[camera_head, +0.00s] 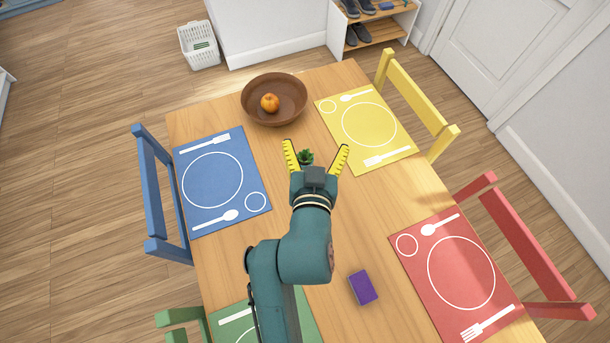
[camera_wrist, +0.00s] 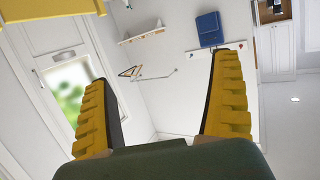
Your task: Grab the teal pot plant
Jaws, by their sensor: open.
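A small green plant (camera_head: 306,157) stands on the table near its middle in the head view, its leaves showing between my yellow fingers. Its pot is mostly hidden by my gripper, so I cannot make out the pot's colour clearly. My gripper (camera_head: 317,146) is open, with its fingers spread to either side of the leaves as seen from the head. How far it is above or in front of the plant I cannot tell. In the wrist view my gripper (camera_wrist: 163,70) is open and empty, and the plant does not show there.
A brown bowl (camera_head: 255,112) holding an orange fruit (camera_head: 270,102) stands beyond the plant. Blue (camera_head: 191,158), yellow (camera_head: 337,117) and red (camera_head: 416,271) placemats lie around it, with a green one partly behind my arm. A purple box (camera_head: 362,287) lies nearer. Chairs line the table (camera_head: 375,205).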

